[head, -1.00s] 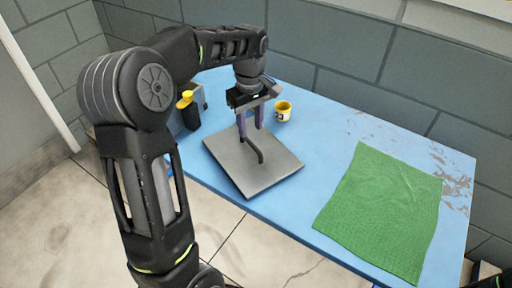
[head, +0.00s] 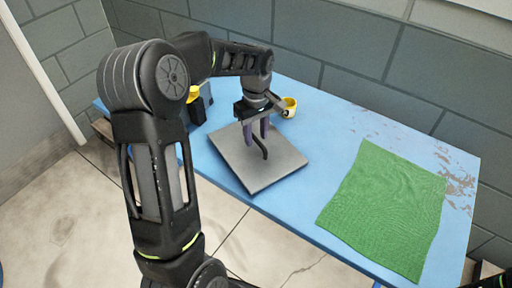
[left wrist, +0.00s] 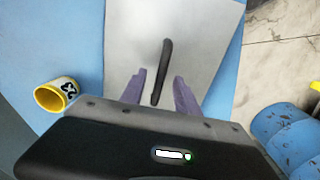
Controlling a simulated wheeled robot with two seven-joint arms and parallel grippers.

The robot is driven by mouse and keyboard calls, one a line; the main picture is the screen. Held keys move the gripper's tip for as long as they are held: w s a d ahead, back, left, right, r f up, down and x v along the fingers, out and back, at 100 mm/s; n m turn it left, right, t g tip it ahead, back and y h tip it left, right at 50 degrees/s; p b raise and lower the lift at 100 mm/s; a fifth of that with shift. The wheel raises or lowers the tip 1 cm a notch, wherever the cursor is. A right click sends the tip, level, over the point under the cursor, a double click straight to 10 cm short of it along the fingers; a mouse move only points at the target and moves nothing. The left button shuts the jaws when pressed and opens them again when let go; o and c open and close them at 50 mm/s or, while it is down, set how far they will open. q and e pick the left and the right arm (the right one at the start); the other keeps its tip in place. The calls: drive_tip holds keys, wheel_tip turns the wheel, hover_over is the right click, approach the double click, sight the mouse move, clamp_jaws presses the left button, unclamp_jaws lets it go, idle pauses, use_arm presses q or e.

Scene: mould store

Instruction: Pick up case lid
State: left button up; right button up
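The case lid (head: 275,171) is a flat grey square plate lying on the blue table, with a bent black handle (head: 262,149) standing on it. My left gripper (head: 257,141) is above the lid, pointing down, its two purple fingers apart near the handle. In the left wrist view the lid (left wrist: 200,30) lies below the gripper (left wrist: 160,87). The black handle (left wrist: 164,65) shows between the open fingers, with space on both sides. My right gripper is not seen; only a dark piece of my right arm shows at the lower right corner of the head view.
A dark bottle with a yellow top (head: 193,96) stands at the table's left end. A green cloth (head: 388,210) covers the front right. Bare blue table (head: 325,145) lies between lid and cloth.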

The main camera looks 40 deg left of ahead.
sight(256, 145)
use_arm(q)
wheel_tip(256, 145, down, 2)
drive_tip(key=shift+f, duration=0.25)
drive_tip(key=shift+c, duration=0.4)
clamp_jaws()
idle(1.2)
